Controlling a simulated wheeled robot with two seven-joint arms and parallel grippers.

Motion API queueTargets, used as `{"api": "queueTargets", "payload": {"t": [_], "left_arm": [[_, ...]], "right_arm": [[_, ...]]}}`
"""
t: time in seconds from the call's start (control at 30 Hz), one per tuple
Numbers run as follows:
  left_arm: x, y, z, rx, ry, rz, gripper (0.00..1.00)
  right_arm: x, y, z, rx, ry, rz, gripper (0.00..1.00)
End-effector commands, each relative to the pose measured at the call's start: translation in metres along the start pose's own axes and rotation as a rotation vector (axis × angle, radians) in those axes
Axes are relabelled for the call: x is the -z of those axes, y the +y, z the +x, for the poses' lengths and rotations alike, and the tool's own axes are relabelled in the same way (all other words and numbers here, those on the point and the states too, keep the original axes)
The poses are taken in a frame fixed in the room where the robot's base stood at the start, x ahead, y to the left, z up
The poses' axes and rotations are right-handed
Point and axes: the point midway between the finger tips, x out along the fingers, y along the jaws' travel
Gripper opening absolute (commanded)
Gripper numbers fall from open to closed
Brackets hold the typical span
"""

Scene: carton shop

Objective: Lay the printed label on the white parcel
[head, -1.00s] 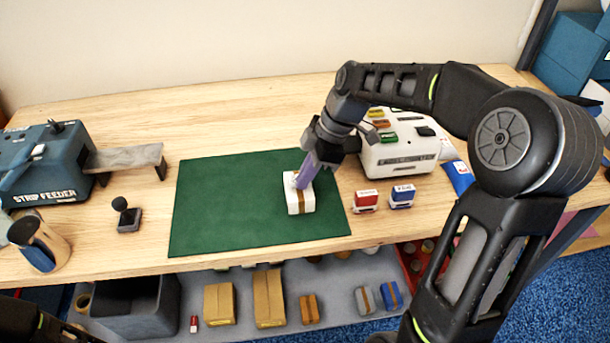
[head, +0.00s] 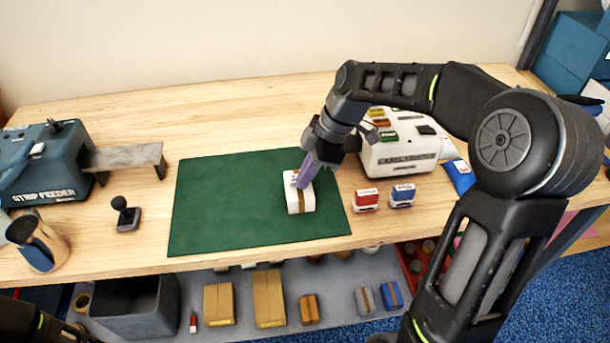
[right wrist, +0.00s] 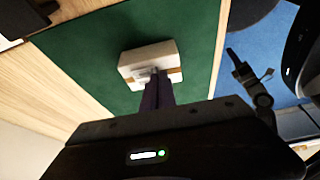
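The white parcel (head: 300,204) lies on the green mat, with a brown tape band across it. It also shows in the right wrist view (right wrist: 133,62). My right gripper (head: 299,186) reaches down to the parcel's top. Its purple fingers (right wrist: 157,92) are close together. A small pale piece with dark marks, seemingly the printed label (head: 293,177), is at the fingertips, over the parcel's far left part. Whether it touches the parcel is not clear.
The green mat (head: 220,215) is otherwise clear. The strip feeder (head: 45,165) stands at left, near a black-knobbed tool (head: 127,215) and a metal cup (head: 38,243).

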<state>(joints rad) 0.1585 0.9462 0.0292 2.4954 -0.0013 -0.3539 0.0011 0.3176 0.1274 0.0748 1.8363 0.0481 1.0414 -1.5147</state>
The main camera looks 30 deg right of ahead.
Motion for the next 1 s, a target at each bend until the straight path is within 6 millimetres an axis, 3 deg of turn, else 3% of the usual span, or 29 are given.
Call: {"api": "queueTargets", "payload": {"t": [0.33,0.67,1.0], "left_arm": [[0.0,0.0,0.0,0.0,0.0,0.0,0.0],[0.0,0.001,-0.002,0.0,0.0,0.0,0.0],[0.0,0.006,-0.015,0.0,0.0,0.0,0.0]], "right_arm": [[0.0,0.0,0.0,0.0,0.0,0.0,0.26],[0.001,0.0,-0.002,0.0,0.0,0.0,0.26],[0.009,0.001,-0.022,-0.001,0.0,0.0,0.26]]}}
